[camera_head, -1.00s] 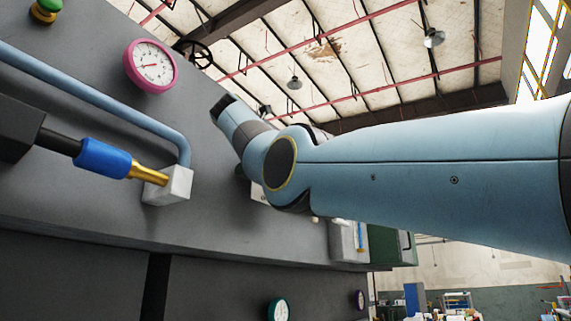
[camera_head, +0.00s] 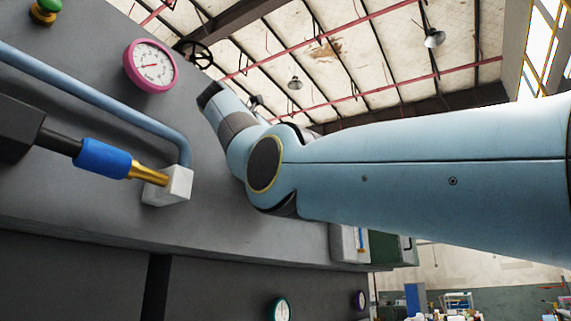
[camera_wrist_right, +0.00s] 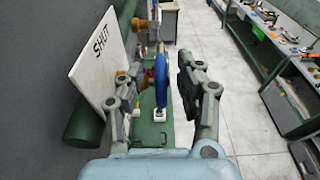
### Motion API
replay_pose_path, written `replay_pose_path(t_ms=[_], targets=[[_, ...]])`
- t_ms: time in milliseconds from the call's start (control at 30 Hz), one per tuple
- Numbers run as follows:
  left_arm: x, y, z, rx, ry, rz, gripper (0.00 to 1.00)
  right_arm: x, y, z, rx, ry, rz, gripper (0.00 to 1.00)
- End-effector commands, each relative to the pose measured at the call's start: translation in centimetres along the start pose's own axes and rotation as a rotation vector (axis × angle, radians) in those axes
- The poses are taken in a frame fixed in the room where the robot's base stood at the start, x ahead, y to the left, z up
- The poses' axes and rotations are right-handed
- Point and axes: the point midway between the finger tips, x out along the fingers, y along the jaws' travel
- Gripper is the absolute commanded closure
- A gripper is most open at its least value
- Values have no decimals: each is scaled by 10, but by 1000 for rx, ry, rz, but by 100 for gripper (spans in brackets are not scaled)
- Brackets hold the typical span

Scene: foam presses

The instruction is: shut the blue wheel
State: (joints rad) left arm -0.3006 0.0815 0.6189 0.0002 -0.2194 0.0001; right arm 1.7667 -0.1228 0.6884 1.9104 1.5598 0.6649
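The blue wheel (camera_wrist_right: 160,80) shows nearly edge-on in the right wrist view, above a small white block (camera_wrist_right: 159,115) on a green base. My right gripper (camera_wrist_right: 157,76) is open, with one finger on each side of the wheel in the picture. The wheel looks to be beyond the fingertips; I see no contact. A white plate marked SHUT (camera_wrist_right: 101,52) stands left of the wheel, tilted. In the head view my right arm hides the wheel. My left gripper is in neither view.
A grey machine wall carries a pink gauge (camera_head: 150,65), a blue pipe (camera_head: 100,108) and a blue-collared fitting (camera_head: 103,158). Open floor (camera_wrist_right: 215,70) and a workbench (camera_wrist_right: 275,45) are at right.

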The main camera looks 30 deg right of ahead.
Motion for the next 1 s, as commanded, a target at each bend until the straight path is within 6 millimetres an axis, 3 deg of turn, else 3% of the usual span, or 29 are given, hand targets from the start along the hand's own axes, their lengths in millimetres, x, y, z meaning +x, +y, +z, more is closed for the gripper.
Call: replay_pose_path(t_ms=[200, 400, 1000], targets=[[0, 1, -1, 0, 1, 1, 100, -50, 1, 0, 0, -1, 4, 63], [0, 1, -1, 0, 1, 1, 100, -76, 1, 0, -1, 0, 2, 63], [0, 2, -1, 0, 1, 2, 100, -81, 0, 0, -1, 0, 0, 63]])
